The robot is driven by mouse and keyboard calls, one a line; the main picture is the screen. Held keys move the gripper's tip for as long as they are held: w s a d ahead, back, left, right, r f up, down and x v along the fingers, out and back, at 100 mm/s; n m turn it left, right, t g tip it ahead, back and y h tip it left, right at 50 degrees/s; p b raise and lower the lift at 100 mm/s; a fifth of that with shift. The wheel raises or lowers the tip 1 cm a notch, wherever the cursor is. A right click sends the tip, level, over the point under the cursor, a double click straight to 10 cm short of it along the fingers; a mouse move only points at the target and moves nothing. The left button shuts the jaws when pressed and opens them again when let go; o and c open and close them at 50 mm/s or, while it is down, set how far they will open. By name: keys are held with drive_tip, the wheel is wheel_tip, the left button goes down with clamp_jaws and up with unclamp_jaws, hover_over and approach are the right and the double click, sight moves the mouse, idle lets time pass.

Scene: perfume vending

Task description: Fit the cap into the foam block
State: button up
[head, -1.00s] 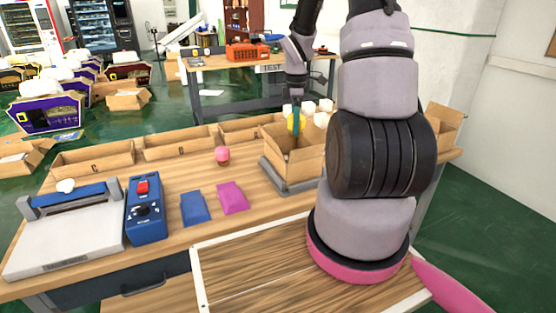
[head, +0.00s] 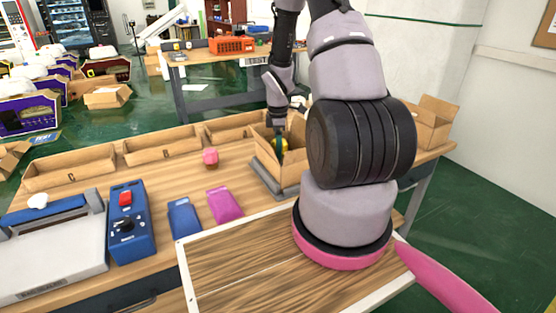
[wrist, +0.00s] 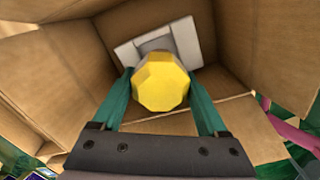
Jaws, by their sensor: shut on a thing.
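A faceted yellow cap (wrist: 160,84) is pinched between the green fingers of my gripper (wrist: 160,77) in the wrist view. In the head view, the cap (head: 283,145) and my gripper (head: 280,140) are down within the open cardboard box (head: 266,156). A white foam block (wrist: 187,40) with a grey recess lies in the box, just beyond the cap in the wrist view. The cap covers part of the recess. I cannot tell whether the cap touches the foam.
The box's raised cardboard walls and flaps surround my gripper closely. Cardboard trays (head: 155,150) line the table's back edge. A blue control box (head: 130,222) stands at left.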

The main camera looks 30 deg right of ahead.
drive_tip(key=shift+f, duration=2.2)
drive_tip(key=shift+f, duration=0.45)
drive_tip(key=o, duration=1.5)
drive_tip(key=shift+s+f, duration=0.1)
drive_tip(key=shift+c, duration=0.2)
